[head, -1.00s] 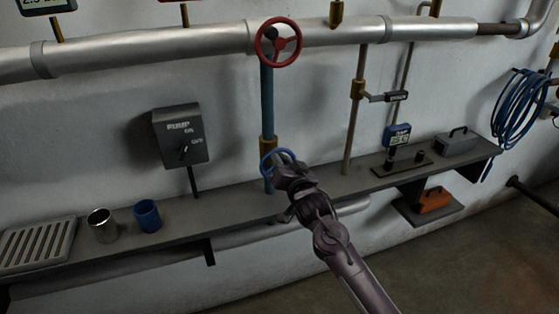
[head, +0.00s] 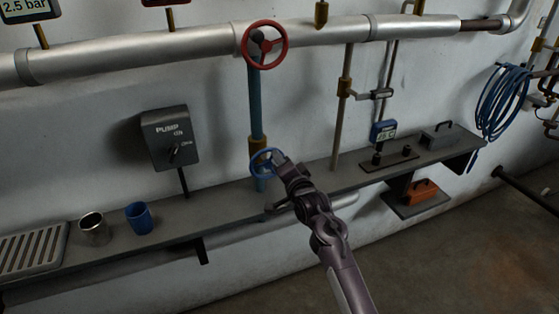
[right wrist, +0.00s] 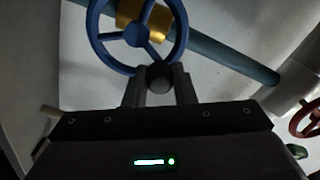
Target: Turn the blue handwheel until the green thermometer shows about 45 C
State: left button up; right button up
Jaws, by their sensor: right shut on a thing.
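The blue handwheel (head: 264,163) sits on the blue vertical pipe below a brass fitting, just above the shelf. My right gripper (head: 281,159) is at the wheel's right side. In the right wrist view the blue handwheel (right wrist: 137,68) fills the top, and my right gripper (right wrist: 159,88) is shut on the dark round knob (right wrist: 159,77) at its near rim. I cannot make out a green thermometer. A blue-framed display (head: 383,131) on the shelf ends in C, but its digits are too small to read surely. My left gripper is out of view.
A red handwheel (head: 265,45) is above, on the silver pipe (head: 140,52). A pump switch box (head: 170,138), a metal cup (head: 93,229) and a blue cup (head: 139,218) are to the left. The 2.5 bar display (head: 29,8) is at top left.

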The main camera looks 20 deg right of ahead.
dwell(0.4)
jog(key=o, duration=1)
jog(key=s+b, duration=0.1)
jog(key=s, duration=0.6)
jog(key=shift+s+d+b, duration=0.15)
jog(key=shift+s+b, duration=0.2)
jog(key=shift+s, duration=0.05)
